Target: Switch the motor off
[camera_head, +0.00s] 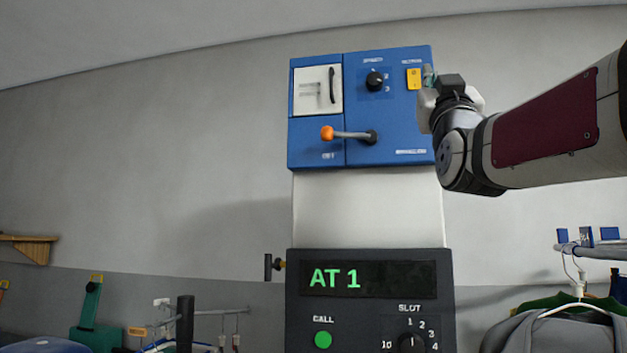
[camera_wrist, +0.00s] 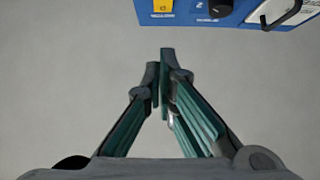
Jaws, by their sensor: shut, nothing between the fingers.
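A blue control panel (camera_head: 390,130) is on the wall unit. A small yellow switch plate (camera_head: 414,79) sits at its upper right; the label above it is too small to read surely. The yellow plate also shows at the top edge of the wrist view (camera_wrist: 162,5), partly cut off. My gripper (camera_head: 429,76) is at the panel's right edge, just right of the yellow plate in the head view. In the wrist view my gripper (camera_wrist: 161,62) has its teal fingers shut and empty, with the tips below the panel in the picture. I cannot tell the switch's position.
A black knob (camera_head: 374,81), an orange-tipped lever (camera_head: 328,133) and a white plate with a dark handle (camera_head: 318,90) share the panel. Below is a dark console (camera_head: 370,310) reading "AT 1", with a green button (camera_head: 323,340). Clothes hang at lower right (camera_head: 560,325).

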